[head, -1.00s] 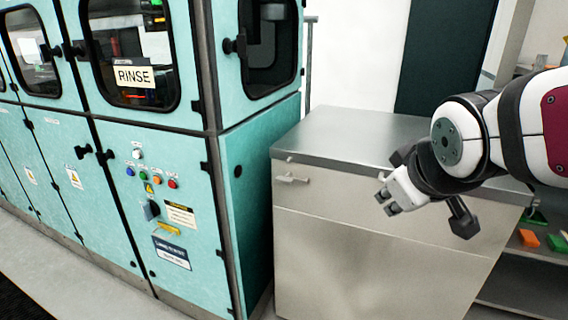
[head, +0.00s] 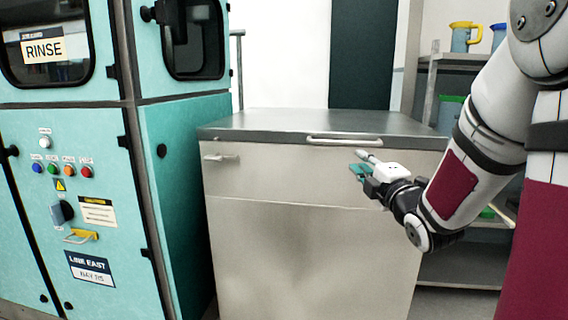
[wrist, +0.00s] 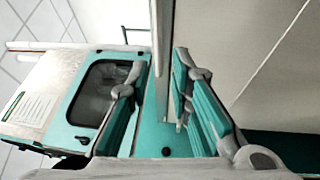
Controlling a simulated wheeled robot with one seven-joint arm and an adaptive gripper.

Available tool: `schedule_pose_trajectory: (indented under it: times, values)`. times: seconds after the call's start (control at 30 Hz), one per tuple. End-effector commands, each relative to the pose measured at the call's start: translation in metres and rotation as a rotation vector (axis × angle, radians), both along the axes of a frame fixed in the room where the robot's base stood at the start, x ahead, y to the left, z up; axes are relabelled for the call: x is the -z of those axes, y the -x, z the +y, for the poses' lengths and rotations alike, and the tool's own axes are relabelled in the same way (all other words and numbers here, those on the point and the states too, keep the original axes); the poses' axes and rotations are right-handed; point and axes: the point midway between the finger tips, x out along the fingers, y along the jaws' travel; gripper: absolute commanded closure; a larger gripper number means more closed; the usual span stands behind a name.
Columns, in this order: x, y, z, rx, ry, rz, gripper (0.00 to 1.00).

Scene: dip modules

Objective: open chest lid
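The chest is a metal cabinet (head: 310,235) with a grey flat lid (head: 290,122), which is down. A pale bar handle (head: 344,141) runs along the lid's front edge. My gripper (head: 362,164) is in front of the chest, just below and right of the handle, pointing left. In the wrist view my gripper (wrist: 165,95) is open, with teal pads apart. A long grey metal edge passes between the fingers' directions there; I cannot tell if it is the lid rim or handle. No contact is clear.
A teal machine (head: 185,200) with a RINSE label stands close to the chest's left side. A small handle (head: 219,157) sticks out at the chest's upper left front. Shelves with a yellow jug (head: 465,37) and a blue jug (head: 498,36) stand at the right.

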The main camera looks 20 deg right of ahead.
Motion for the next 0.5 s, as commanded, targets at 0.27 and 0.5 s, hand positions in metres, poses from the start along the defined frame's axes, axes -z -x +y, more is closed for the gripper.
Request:
schedule_pose_trajectory:
  times: [0.27,0.5]
  values:
    - [0.005,-0.003,-0.008,-0.008,0.062,-0.054,0.80]
    - [-0.001,-0.040,-0.015,-0.008,0.060,-0.054,0.80]
